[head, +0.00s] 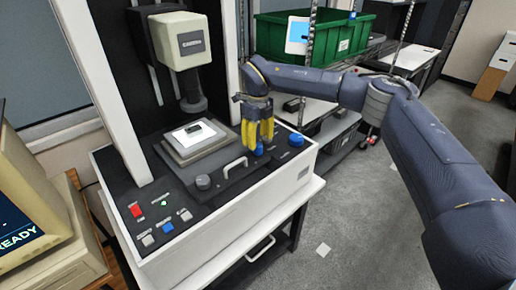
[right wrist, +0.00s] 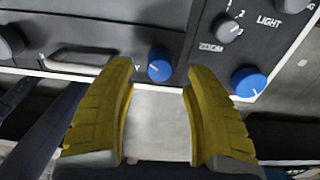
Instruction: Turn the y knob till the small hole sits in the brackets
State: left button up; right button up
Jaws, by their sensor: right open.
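The measuring machine (head: 215,225) has two blue knobs on its front panel. One blue knob (head: 259,149) is at the fingertips of my right gripper (head: 258,143) in the head view. In the right wrist view this blue knob (right wrist: 159,66) shows beyond the gap between the yellow fingers of my right gripper (right wrist: 160,75). The fingers are open and nothing is held between them. The other blue knob (head: 296,140) is further right, and also shows in the right wrist view (right wrist: 249,82). The small hole and brackets are not visible. My left gripper is out of view.
A handle (head: 235,163) and dark knob (head: 203,183) are left of the gripper. The stage (head: 197,138) carries a pale plate under the measuring head (head: 180,40). A monitor (head: 22,215) reading READY is cut off at left. A green bin (head: 345,35) stands behind.

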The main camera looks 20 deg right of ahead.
aim_at(258, 144)
jog(key=shift+f, duration=2.1)
grip_shut()
